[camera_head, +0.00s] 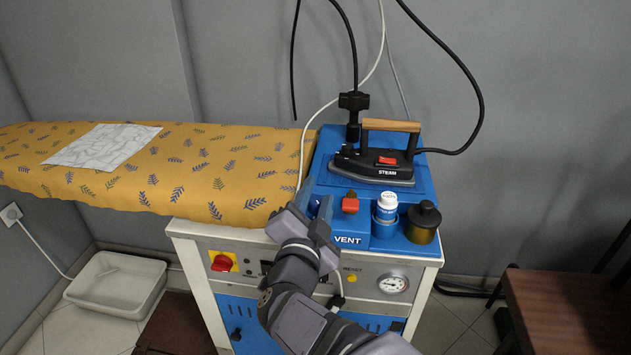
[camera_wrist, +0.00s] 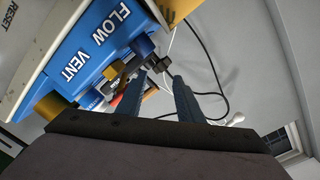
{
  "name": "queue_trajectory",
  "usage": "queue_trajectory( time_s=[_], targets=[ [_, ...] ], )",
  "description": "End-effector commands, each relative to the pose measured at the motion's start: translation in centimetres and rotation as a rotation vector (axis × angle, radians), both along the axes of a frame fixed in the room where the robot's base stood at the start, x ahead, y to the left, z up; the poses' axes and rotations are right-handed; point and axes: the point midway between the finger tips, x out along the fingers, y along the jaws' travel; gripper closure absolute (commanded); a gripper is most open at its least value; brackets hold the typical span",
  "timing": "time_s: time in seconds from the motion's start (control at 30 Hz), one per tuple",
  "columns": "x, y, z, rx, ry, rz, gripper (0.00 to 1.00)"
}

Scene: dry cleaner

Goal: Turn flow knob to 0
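The FLOW label (camera_wrist: 112,20) shows on the blue housing in the wrist view. A round blue knob (camera_wrist: 143,45) stands beside it, which I take as the flow knob. Its pointer and scale cannot be read. My gripper (camera_wrist: 157,76) is open, with two blue fingers apart. The knob lies just beyond the left fingertip; whether they touch cannot be told. In the head view my gripper (camera_head: 312,206) is over the left front of the blue housing (camera_head: 325,160) and covers the FLOW label and most of the knob area.
A red knob (camera_head: 350,203) stands behind the VENT label (camera_head: 348,240). A white-capped bottle (camera_head: 386,205), a brass canister (camera_head: 422,222) and a steam iron (camera_head: 375,165) crowd the right and back. The patterned ironing board (camera_head: 220,165) lies left. Cables hang behind.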

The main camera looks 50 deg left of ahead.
Motion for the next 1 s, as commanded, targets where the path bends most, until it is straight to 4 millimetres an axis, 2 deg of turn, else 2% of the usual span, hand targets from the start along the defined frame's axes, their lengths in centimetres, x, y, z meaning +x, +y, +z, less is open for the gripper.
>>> queue_trajectory(
  time_s=[0.03,0.2,0.4,0.77,1.0],
  targets=[
    [-0.5,0.0,-0.8,-0.097,-0.088,0.001,0.67],
    [-1.6,-0.4,-3.2,-0.371,-0.360,0.003,0.67],
    [-2.5,-0.9,-4.7,-0.559,-0.552,0.004,0.67],
    [-2.6,-0.9,-5.3,-0.625,-0.623,0.005,0.67],
    [-1.1,0.4,-5.3,-0.625,-0.620,0.003,0.67]
  ],
)
